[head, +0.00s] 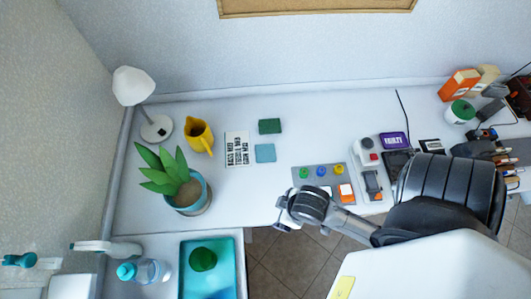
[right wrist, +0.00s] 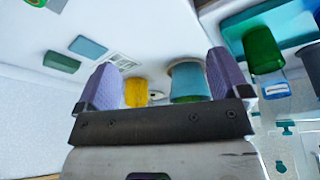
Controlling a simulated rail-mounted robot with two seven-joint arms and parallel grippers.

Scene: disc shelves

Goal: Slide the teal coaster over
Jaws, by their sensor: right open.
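The teal coaster (head: 265,153) is a flat light blue-teal square on the white desk, right of a printed black-and-white card and just below a dark green coaster (head: 269,126). In the right wrist view the teal coaster (right wrist: 88,46) lies upper left, beside the green one (right wrist: 61,62), with a gap between them. My right gripper (head: 287,208) is at the desk's front edge, below and slightly right of the teal coaster, apart from it. Its purple fingers (right wrist: 163,80) are spread with nothing held between them. My left gripper is not in view.
A yellow pitcher (head: 199,135), a potted plant (head: 184,188) and a white lamp (head: 134,88) stand to the left. A grey tray (head: 324,171) with small coloured pieces lies to the right. Bare desk lies around the coasters, on their right and below.

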